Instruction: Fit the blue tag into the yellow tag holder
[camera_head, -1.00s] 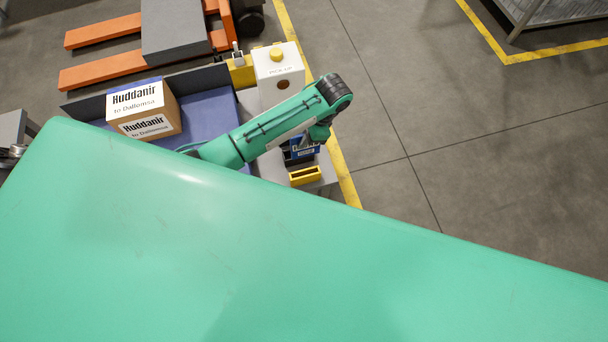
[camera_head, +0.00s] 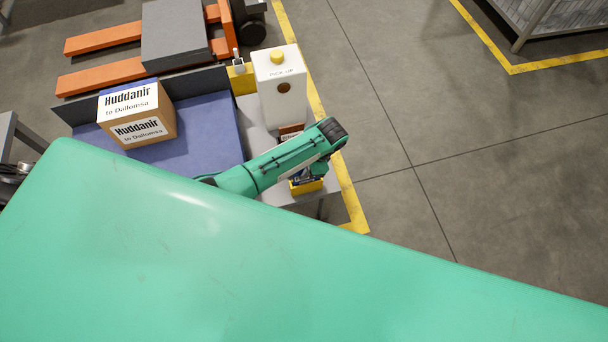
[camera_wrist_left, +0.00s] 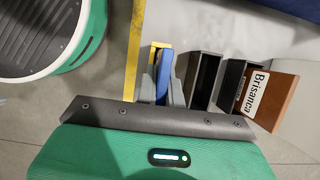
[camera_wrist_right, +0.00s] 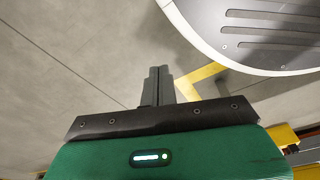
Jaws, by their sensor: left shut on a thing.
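My left gripper (camera_wrist_left: 164,88) is shut on the blue tag (camera_wrist_left: 167,68), which stands edge-on between the fingers in the left wrist view. The yellow tag holder (camera_wrist_left: 160,45) shows as a thin rim right beside the tag and past its end. In the head view the yellow holder (camera_head: 308,187) is directly under my left gripper (camera_head: 311,177), with the tag at its opening. The wrist partly covers both, so I cannot tell how deep the tag sits. My right gripper (camera_wrist_right: 158,84) is shut and empty, away over the floor.
Two dark holders (camera_wrist_left: 204,76) stand beside the yellow one; a brown "Brisanca" tag (camera_wrist_left: 272,99) is at the farther one. A white pick-up dispenser (camera_head: 281,90) stands behind. A cardboard box (camera_head: 139,115) sits on the blue surface to the left. Open floor lies right.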

